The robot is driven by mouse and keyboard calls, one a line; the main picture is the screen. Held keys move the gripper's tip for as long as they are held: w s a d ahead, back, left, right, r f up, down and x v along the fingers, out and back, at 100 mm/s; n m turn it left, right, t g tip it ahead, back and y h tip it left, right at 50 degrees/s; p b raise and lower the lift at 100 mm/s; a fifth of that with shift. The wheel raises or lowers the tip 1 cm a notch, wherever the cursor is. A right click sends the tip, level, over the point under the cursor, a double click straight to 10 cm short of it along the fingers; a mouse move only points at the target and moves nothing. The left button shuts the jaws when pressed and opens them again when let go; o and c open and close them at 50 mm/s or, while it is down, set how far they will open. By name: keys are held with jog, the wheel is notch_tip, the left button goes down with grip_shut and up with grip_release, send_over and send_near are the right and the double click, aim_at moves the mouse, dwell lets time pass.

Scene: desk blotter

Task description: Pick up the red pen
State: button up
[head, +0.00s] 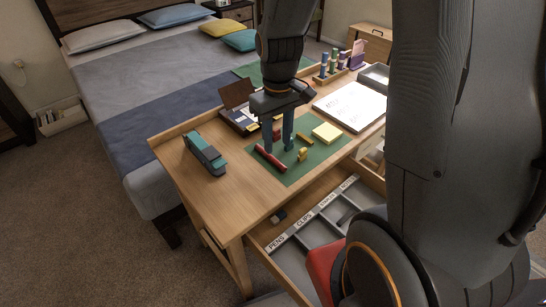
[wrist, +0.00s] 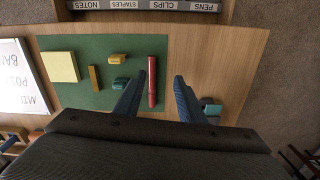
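The red pen (wrist: 152,84) lies on the right edge of the green blotter (wrist: 101,100) in the wrist view. In the head view the red pen (head: 270,158) lies on the blotter's near left part. My gripper (wrist: 158,82) is open and empty. Its two blue fingers stand one on each side of the pen in the wrist view, with the left finger closer to it. In the head view my gripper (head: 279,148) points down just behind and to the right of the pen. I cannot tell its exact height above the blotter.
On the blotter are yellow notes (head: 327,133) and small yellow and teal items (wrist: 94,78). A teal stapler-like object (head: 205,154) stands left. A white paper (head: 351,106) lies right. The open drawer (head: 318,220) with labelled compartments juts out in front.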

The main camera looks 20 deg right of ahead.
aim_at(273, 158)
jog(key=shift+n, duration=0.7)
jog(key=w, duration=0.1)
jog(key=w+f, duration=0.2)
jog(key=shift+w+p, duration=0.3)
jog(key=shift+w, duration=0.1)
jog(key=shift+w+f, duration=0.15)
jog(key=shift+f, duration=0.15)
jog(key=shift+w+d+f+p, duration=0.1)
jog(key=shift+f+p, duration=0.3)
jog(key=shift+f, duration=1.45)
jog(key=shift+w+d+f+p, duration=0.1)
jog(key=shift+f+p, duration=0.25)
jog(key=shift+f, duration=1.5)
grip_shut()
